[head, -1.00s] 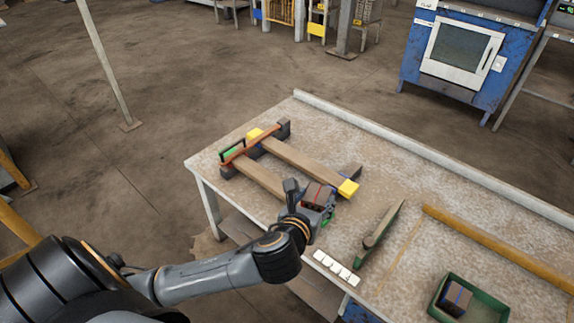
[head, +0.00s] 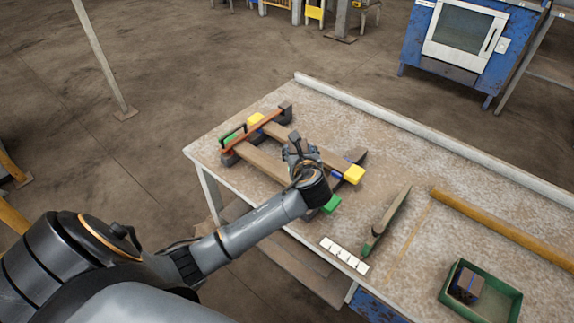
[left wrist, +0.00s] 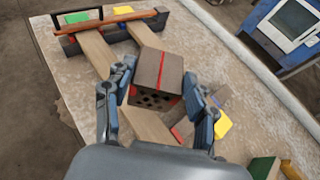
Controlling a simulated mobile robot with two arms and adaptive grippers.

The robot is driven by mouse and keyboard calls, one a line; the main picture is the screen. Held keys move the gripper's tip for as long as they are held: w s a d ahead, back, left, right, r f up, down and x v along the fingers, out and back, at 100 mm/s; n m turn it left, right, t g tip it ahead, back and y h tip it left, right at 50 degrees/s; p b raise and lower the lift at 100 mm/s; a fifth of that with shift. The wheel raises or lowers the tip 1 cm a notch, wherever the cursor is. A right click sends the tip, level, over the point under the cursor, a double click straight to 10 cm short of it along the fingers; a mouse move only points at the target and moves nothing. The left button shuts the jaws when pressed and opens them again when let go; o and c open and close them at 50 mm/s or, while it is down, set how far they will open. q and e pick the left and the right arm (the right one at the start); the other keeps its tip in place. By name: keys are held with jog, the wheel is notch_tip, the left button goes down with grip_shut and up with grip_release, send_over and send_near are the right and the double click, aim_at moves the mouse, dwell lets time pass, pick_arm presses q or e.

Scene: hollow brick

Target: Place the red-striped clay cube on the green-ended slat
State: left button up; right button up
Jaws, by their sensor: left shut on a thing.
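The clay cube (left wrist: 158,68) is brown with a red stripe and holes in one face. My left gripper (head: 297,146) is shut on it, one finger on each side in the left wrist view (left wrist: 157,84). In the head view the gripper hides the cube. The green-ended slat (head: 258,176) has a green far end (head: 231,140) and a green near end (head: 330,204). The gripper and cube are above the slats; the exact height is unclear. The slat (left wrist: 93,50) runs beneath them in the left wrist view. My right gripper is out of view.
A yellow-ended slat (head: 285,142) lies alongside, its near yellow end (head: 354,174) right of my gripper. A reddish bar (head: 262,129) crosses the far ends. White tiles (head: 344,255), a green tray (head: 510,304) holding a blue-striped cube (head: 467,286), and a yellow-brown bar (head: 500,235) lie right.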

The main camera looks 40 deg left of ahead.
pick_arm(q)
jog(key=a+f, duration=0.1)
jog(key=f, duration=0.1)
jog(key=a+f, duration=0.2)
jog(key=shift+a+f, duration=0.15)
jog(key=shift+f, duration=0.05)
jog(key=f, duration=0.1)
jog(key=f+b, duration=0.1)
jog(key=f, duration=0.1)
jog(key=shift+a+f, duration=0.25)
jog(key=shift+f, duration=0.1)
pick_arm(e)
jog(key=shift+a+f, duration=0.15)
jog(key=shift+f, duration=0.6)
pick_arm(q)
jog(key=shift+s, duration=0.1)
jog(key=o, duration=1.2)
jog(key=shift+c, duration=0.2)
